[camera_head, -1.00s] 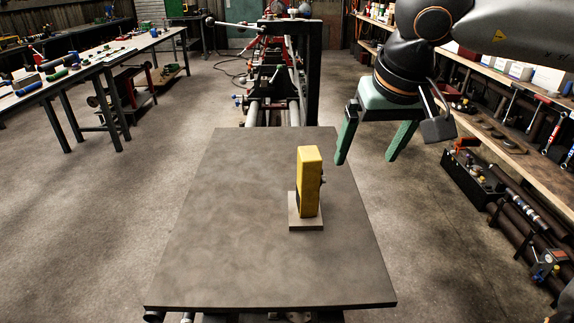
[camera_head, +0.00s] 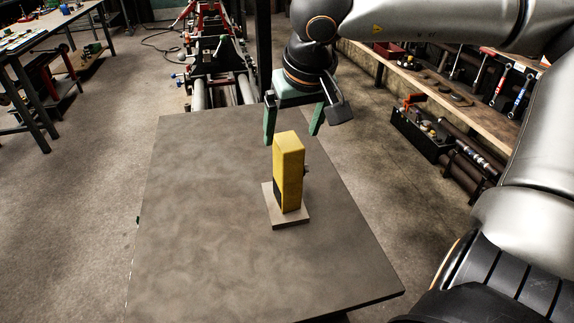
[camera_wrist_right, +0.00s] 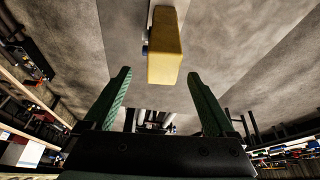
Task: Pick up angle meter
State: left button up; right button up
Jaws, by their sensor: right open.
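My right gripper (camera_head: 292,141) has green fingers, points down, and is open and empty behind and above the meter. In the right wrist view the yellow meter (camera_wrist_right: 165,50) lies beyond the open fingertips (camera_wrist_right: 160,75), roughly centred between them and apart from them. My left gripper is not in view.
The grey tabletop (camera_head: 210,220) is otherwise clear. Lathe rails (camera_head: 225,88) stand behind it. A shelf with tools (camera_head: 470,95) and a black toolbox (camera_head: 420,133) are at the right. A workbench (camera_head: 50,30) is at the far left.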

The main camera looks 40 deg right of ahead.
aim_at(289, 141)
jog(key=shift+a+x, duration=0.2)
jog(key=shift+x, duration=2.5)
grip_shut()
